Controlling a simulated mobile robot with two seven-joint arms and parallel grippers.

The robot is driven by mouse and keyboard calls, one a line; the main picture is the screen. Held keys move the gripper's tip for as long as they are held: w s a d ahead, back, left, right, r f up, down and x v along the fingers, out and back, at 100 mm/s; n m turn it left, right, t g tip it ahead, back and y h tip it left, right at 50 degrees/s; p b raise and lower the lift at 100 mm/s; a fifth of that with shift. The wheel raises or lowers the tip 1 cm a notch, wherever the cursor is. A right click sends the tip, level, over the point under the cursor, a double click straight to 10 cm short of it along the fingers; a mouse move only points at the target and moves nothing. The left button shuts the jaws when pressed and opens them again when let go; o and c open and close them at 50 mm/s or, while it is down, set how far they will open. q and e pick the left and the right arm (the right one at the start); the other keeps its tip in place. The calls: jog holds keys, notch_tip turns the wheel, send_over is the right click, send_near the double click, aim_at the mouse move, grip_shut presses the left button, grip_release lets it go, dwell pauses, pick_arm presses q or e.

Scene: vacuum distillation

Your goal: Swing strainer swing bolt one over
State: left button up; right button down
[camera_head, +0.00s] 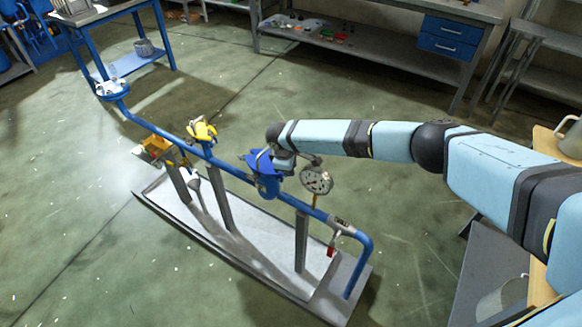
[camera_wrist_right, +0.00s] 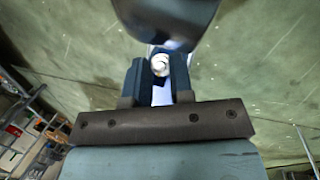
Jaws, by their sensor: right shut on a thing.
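The blue strainer (camera_head: 266,184) sits in the blue pipe run near the middle of the head view, with a blue lid part (camera_head: 262,160) on top. My right gripper (camera_head: 287,160) is at the strainer's upper right side, and the arm hides part of it. In the right wrist view the two fingers of the right gripper (camera_wrist_right: 160,75) are closed around a small pale, round-ended piece, which looks like the swing bolt (camera_wrist_right: 160,64). A dark rounded body, probably the strainer, is just beyond the fingertips. The left gripper is not in view.
A yellow-handled valve (camera_head: 203,130) and a yellow-orange part (camera_head: 156,146) are farther left on the pipe. The grey skid tray (camera_head: 250,252) lies below.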

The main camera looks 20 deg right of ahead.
jog(key=c, duration=1.2)
grip_release()
jog(key=shift+f, duration=0.1)
jog(key=v, duration=1.3)
jog(key=shift+s+r+p, duration=0.15)
jog(key=shift+r+p, duration=0.15)
jog(key=shift+r, duration=0.1)
